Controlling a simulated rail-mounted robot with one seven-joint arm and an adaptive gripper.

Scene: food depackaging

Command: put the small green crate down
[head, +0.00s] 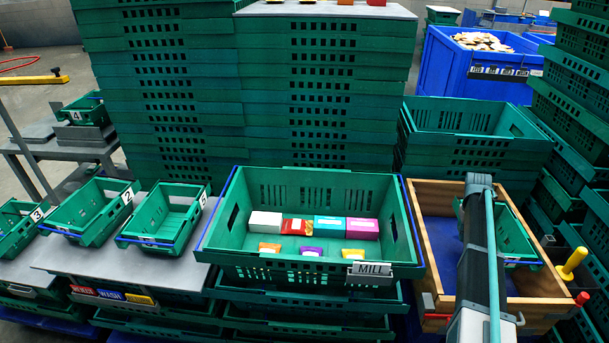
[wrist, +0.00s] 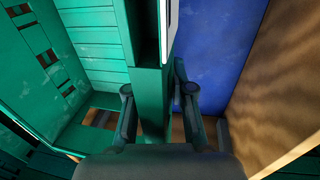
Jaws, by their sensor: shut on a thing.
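The small green crate (head: 514,232) is at the right of the head view, partly hidden behind my arm. It is inside or just above a wooden box (head: 429,257) with a blue floor; I cannot tell whether it touches the floor. In the wrist view my gripper (wrist: 153,88) has one finger on each side of the crate's green wall (wrist: 152,112) and is shut on it. The blue floor (wrist: 215,50) shows to the right of that wall, with the box's wooden side (wrist: 274,75) beyond. The gripper's fingertips are hidden in the head view.
A large green crate (head: 228,218) marked MILL, holding several small packets, stands left of the wooden box. Small numbered green crates (head: 165,222) stand on grey surfaces at left. Tall green crate stacks (head: 567,100) rise behind and at right. A yellow-handled thing (head: 573,262) stands beside the box.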

